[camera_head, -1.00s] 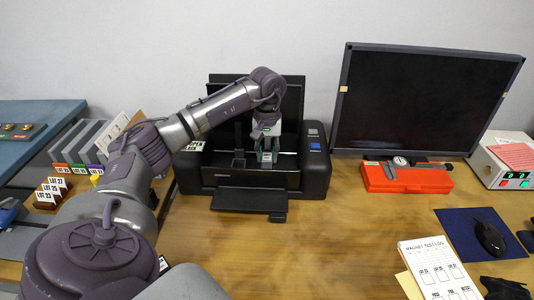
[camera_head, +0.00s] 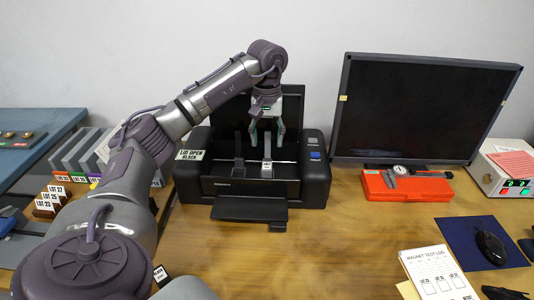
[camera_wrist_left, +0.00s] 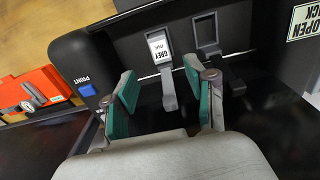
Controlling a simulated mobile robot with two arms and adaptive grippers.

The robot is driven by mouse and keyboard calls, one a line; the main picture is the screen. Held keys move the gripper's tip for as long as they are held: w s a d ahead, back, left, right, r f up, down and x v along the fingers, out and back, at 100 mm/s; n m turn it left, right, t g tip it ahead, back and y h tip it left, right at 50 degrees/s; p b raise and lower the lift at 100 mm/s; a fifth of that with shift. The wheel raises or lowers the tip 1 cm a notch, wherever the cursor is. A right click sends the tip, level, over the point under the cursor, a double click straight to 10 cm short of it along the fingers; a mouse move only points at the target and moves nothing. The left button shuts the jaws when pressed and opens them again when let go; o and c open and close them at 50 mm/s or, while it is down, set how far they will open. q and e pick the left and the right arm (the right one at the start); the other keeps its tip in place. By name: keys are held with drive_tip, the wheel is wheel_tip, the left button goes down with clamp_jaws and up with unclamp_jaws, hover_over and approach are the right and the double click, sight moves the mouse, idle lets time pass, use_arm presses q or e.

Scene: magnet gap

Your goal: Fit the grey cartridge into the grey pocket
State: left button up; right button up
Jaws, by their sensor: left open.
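The grey cartridge (camera_head: 266,171) sits in the right-hand of two pockets in the open black printer (camera_head: 305,188). In the left wrist view its white label reading GREY (camera_wrist_left: 160,46) faces up, with a grey tab below it. The grey pocket is mostly hidden beneath the cartridge, and I cannot tell how deep the cartridge sits. My left gripper (camera_head: 267,132) is open and empty just above the cartridge, apart from it. Its green-padded fingers (camera_wrist_left: 159,80) stand either side of the cartridge's tab in the left wrist view. My right gripper is not in view.
A dark second pocket (camera_head: 238,167) is beside the cartridge, and the raised lid (camera_head: 225,100) stands behind. A monitor (camera_head: 420,105), a red case (camera_head: 405,187) and a mouse mat (camera_head: 470,245) are to the right. Lot-labelled holders are at the left. The table's front middle is clear.

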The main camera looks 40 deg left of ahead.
use_arm(q)
wheel_tip(320, 180, up, 4)
drive_tip(key=shift+f, duration=0.15)
idle(0.5)
